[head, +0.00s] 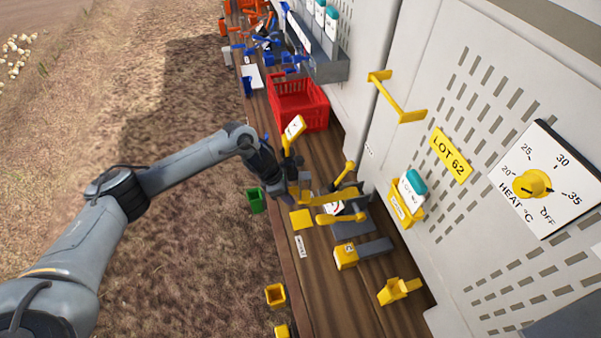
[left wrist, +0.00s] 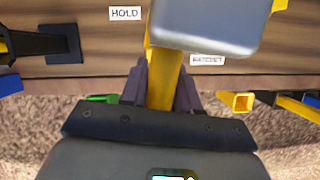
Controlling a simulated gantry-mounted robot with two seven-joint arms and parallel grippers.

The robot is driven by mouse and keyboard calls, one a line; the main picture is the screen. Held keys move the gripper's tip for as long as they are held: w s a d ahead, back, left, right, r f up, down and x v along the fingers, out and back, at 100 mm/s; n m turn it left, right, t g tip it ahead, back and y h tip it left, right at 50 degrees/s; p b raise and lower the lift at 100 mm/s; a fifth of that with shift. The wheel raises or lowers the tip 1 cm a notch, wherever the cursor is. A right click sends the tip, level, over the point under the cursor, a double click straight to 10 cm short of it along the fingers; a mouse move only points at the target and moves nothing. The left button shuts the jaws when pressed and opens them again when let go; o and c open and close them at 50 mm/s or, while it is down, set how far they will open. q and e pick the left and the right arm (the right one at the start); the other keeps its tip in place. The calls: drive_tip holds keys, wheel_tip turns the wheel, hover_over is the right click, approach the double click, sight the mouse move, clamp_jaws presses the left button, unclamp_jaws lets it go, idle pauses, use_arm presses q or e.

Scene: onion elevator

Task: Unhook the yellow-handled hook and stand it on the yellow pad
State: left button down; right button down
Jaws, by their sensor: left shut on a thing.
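My left gripper (head: 283,190) is over the table's near edge. In the left wrist view my left gripper (left wrist: 162,92) is shut on a yellow handle (left wrist: 164,82), which I take for the hook's. A grey block (left wrist: 205,22) is close to the camera and covers what lies behind it. In the head view a grey block (head: 305,182) shows beside the gripper, but the hook's shape is not clear. The yellow pad (head: 300,219) lies flat on the table, just below the gripper in the picture. I cannot tell whether the hook touches anything.
Yellow-handled tools (head: 340,218) and grey blocks crowd the table right of the pad. A yellow box (head: 346,256) stands below them. A red crate (head: 300,104) stands farther back. A green bin (head: 255,200) is at the edge. The grey machine wall bounds the right.

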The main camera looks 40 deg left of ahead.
use_arm(q)
drive_tip(key=shift+s+f+b, duration=0.25)
drive_tip(key=shift+f+b, duration=0.45)
drive_tip(key=shift+f, duration=0.95)
drive_tip(key=shift+s+f+b, duration=0.25)
drive_tip(key=shift+f+b, duration=0.45)
drive_tip(key=shift+f, duration=1)
drive_tip(key=shift+s+f+b, duration=0.25)
drive_tip(key=shift+f+b, duration=0.45)
drive_tip(key=shift+f, duration=0.95)
drive_tip(key=shift+f+b, duration=0.3)
drive_tip(key=shift+f, duration=0.35)
drive_tip(key=c, duration=0.8)
unclamp_jaws()
drive_tip(key=shift+o, duration=0.2)
